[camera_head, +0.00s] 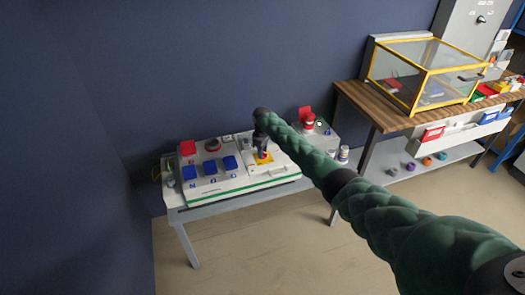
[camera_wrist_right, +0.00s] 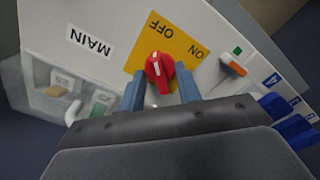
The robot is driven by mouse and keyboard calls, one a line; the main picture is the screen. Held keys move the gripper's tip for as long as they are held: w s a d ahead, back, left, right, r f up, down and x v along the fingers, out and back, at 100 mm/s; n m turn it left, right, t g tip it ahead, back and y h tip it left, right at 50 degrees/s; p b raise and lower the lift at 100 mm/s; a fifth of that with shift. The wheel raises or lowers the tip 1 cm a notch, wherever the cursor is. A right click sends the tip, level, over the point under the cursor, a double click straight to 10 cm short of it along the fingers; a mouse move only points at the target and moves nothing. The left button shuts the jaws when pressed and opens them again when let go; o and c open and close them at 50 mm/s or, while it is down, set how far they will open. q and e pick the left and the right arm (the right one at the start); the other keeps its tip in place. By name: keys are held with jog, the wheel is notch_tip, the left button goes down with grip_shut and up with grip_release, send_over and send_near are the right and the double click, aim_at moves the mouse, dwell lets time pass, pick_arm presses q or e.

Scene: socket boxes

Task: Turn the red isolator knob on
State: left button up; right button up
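The red isolator knob (camera_wrist_right: 160,68) sits on a yellow plate (camera_wrist_right: 185,45) lettered OFF and ON, with a MAIN label beside it. The knob's white mark runs roughly up the picture, closer to OFF than to ON. My right gripper (camera_wrist_right: 160,88) is open, with one blue-grey finger on each side of the knob; contact cannot be told. In the head view my right gripper (camera_head: 263,150) is over the yellow plate (camera_head: 264,158) on the socket-box bench and mostly hides the knob. My left gripper is not in view.
Blue-lidded sockets (camera_head: 209,168) and a red-lidded one (camera_head: 187,148) stand left of my gripper. Another box with a red lid (camera_head: 305,114) is at the right. A wooden workbench (camera_head: 356,97) with a yellow-framed clear case (camera_head: 428,92) stands further right.

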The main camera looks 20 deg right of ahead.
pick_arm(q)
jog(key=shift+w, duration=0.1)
pick_arm(e)
jog(key=shift+f, duration=0.1)
jog(key=shift+c, duration=0.2)
grip_shut()
